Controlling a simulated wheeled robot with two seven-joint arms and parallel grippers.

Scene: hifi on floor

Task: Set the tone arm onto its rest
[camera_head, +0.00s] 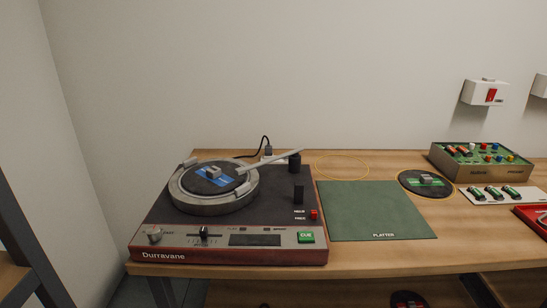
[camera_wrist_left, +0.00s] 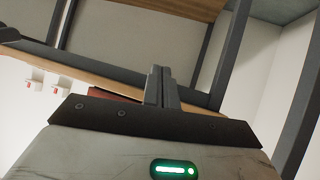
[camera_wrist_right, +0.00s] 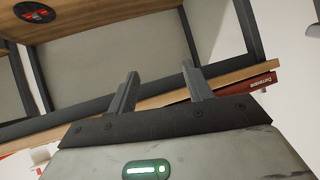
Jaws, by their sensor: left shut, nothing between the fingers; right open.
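The turntable (camera_head: 270,220) stands on the left of the wooden table, with a record on its round platter (camera_head: 215,204). The light grey tone arm (camera_head: 277,157) runs from near a black post (camera_head: 294,163) at the back right, leftward over the record's right side. Whether its tip touches the record I cannot tell. A second black post (camera_head: 298,193) stands on the right of the deck; which part is the rest is unclear. My left gripper (camera_wrist_left: 160,70) is shut and empty. My right gripper (camera_wrist_right: 160,70) is open and empty. Neither gripper shows in the head view.
A green mat (camera_head: 375,210) lies right of the turntable. Beyond it are another record (camera_head: 425,183), a green-topped box (camera_head: 480,161), a white strip (camera_head: 505,196) and a red tray (camera_head: 533,219). A dark upright post (camera_head: 30,235) stands at far left.

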